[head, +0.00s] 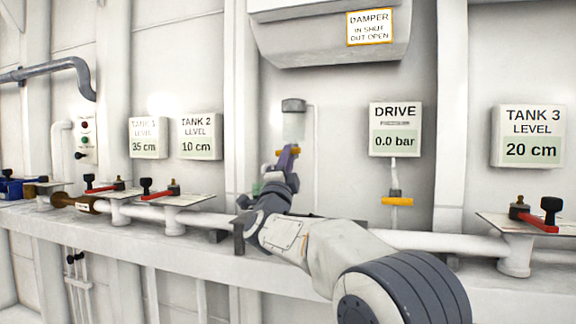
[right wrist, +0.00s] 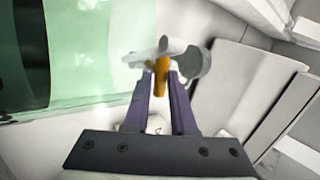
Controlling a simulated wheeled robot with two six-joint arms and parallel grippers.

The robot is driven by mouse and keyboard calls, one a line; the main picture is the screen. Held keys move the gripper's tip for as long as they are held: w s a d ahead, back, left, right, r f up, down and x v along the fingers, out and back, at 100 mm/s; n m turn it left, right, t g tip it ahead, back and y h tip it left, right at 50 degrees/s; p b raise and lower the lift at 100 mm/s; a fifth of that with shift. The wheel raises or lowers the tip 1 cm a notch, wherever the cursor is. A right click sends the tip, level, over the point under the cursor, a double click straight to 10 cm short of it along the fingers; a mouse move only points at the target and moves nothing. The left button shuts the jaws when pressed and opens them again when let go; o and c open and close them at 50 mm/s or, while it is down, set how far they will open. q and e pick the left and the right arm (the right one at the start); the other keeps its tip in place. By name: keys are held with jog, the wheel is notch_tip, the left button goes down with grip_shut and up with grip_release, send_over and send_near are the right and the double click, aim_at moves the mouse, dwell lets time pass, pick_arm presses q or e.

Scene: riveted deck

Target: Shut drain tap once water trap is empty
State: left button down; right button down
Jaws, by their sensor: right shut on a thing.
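The water trap (head: 293,122) is a clear bowl under a grey cap on the back wall. I see no water line in it, but it is small. The orange drain tap (head: 294,150) sits just below the bowl, its bar lying crosswise. My right gripper (head: 288,154) reaches up to it from below. In the right wrist view, my right gripper (right wrist: 161,85) has its purple fingers shut on the orange tap handle (right wrist: 161,72), with pale round fittings behind it. The fingers hide part of the handle. My left gripper is out of view.
A green translucent thing (right wrist: 65,55) fills the left of the wrist view. A drive pressure panel (head: 395,130) reads 0.0 bar, with another orange tap (head: 397,198) below it. The damper box (head: 330,35) overhangs above. A white pipe (head: 430,240) runs along the ledge.

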jog(key=shift+r+m+h, duration=0.15)
jog(key=shift+m+h, duration=0.25)
jog(key=c, duration=0.8)
grip_release()
jog(key=shift+o, duration=0.2)
jog(key=b+v, duration=0.2)
jog(key=v, duration=0.8)
jog(key=shift+s+b, duration=0.2)
jog(key=shift+b, duration=0.15)
